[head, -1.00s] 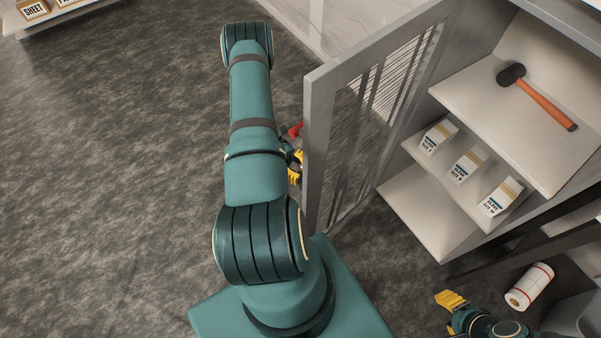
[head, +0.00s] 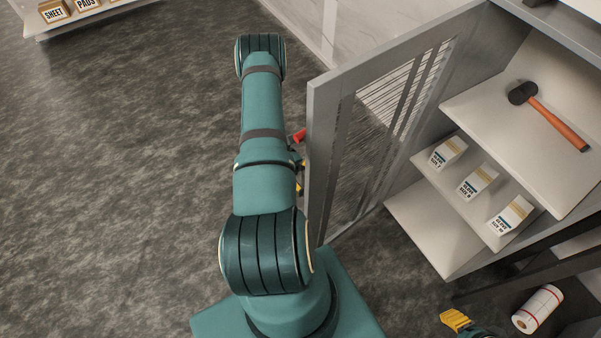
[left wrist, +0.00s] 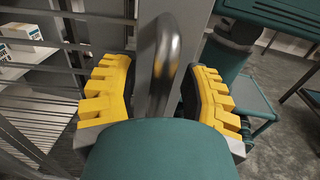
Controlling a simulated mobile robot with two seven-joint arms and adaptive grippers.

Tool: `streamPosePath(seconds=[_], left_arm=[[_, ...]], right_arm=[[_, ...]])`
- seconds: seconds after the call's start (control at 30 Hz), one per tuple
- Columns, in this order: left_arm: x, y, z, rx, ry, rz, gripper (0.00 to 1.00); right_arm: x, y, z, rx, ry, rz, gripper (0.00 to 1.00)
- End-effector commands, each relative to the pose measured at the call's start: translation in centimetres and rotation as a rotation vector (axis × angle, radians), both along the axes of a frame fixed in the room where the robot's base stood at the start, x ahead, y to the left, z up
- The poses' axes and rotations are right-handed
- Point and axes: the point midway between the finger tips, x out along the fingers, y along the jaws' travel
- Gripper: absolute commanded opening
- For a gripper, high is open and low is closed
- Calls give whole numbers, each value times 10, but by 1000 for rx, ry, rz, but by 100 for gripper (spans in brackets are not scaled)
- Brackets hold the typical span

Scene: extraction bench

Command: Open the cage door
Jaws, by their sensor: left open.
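The cage door (head: 319,150) is a grey frame with a barred panel, standing swung out from the shelf unit at a wide angle. Its curved metal handle (left wrist: 165,62) is between my left gripper's yellow fingers in the left wrist view. My left gripper (left wrist: 160,98) is open, with a finger on each side of the handle and visible gaps. In the head view my forearm hides most of it; a bit of yellow (head: 300,189) shows beside the door edge. My right gripper (head: 456,320) is partly cut off at the bottom edge; its opening cannot be judged.
The open shelves hold a mallet (head: 548,115) and white boxes (head: 479,182). A white roll (head: 538,309) lies at the lower right. A small red part (head: 299,135) shows beside the door edge. Floor (head: 120,190) left of the door is clear.

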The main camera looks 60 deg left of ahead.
Motion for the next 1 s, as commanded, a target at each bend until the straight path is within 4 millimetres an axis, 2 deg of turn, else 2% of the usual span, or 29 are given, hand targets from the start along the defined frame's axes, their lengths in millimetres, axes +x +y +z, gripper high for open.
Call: streamPosePath(seconds=[0.5,0.7,1.0], left_arm=[[-12,92,-1,4,1,1,45],[-14,110,-1,2,1,1,45],[-15,114,0,1,1,0,45]], right_arm=[[0,0,0,0,0,0,47],[0,0,0,0,0,0,47],[0,0,0,0,0,0,47]])
